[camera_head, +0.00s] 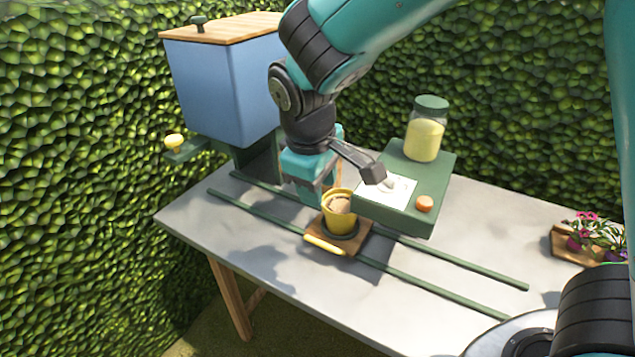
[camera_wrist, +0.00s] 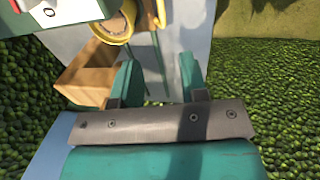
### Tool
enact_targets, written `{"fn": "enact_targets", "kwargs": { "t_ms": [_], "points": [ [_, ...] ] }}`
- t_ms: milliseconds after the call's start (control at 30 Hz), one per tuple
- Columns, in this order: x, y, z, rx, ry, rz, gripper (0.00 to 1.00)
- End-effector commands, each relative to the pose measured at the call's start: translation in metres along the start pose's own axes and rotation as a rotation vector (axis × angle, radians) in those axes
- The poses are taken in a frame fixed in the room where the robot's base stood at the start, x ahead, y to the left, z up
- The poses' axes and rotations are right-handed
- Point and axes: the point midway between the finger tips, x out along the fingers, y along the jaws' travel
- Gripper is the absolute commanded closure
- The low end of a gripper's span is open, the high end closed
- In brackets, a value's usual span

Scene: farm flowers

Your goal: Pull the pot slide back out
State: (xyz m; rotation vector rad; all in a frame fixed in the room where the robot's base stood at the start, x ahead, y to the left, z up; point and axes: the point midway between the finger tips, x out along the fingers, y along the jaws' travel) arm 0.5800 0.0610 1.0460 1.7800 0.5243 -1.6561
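The pot slide is a wooden board (camera_head: 352,239) with a yellow bar handle (camera_head: 324,245) along its front-left edge. It sits across two green rails (camera_head: 440,290), beside the front-left of the green dispenser box. The yellow handle also shows at the top of the wrist view (camera_wrist: 160,12). My gripper (camera_head: 310,185) is above and left of the pot, apart from the handle. In the wrist view its two teal fingers (camera_wrist: 158,82) are spread with nothing between them.
The green box (camera_head: 437,170) carries a jar of yellow material (camera_head: 425,138), a white plate and an orange button (camera_head: 424,203). A blue bin (camera_head: 225,90) with a wooden lid stands back left. A flower tray (camera_head: 565,245) is far right. The front tabletop is clear.

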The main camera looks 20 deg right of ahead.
Motion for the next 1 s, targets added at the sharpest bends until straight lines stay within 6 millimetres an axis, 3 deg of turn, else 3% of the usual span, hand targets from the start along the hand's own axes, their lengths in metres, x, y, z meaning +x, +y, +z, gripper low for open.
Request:
{"fn": "enact_targets", "kwargs": {
  "t_ms": [133,300,600,700,833,1000],
  "points": [
    [0.000,0.000,0.000,0.000,0.000,0.000,0.62],
    [0.005,0.004,-0.016,-0.021,-0.029,0.001,1.00],
    [0.044,0.013,-0.104,-0.158,-0.236,-0.053,1.00],
    [0.058,0.009,-0.124,-0.191,-0.288,-0.092,1.00],
    [0.070,0.004,-0.138,-0.219,-0.325,-0.131,1.00],
    [0.079,0.001,-0.140,-0.229,-0.339,-0.148,1.00]
  ]
}}
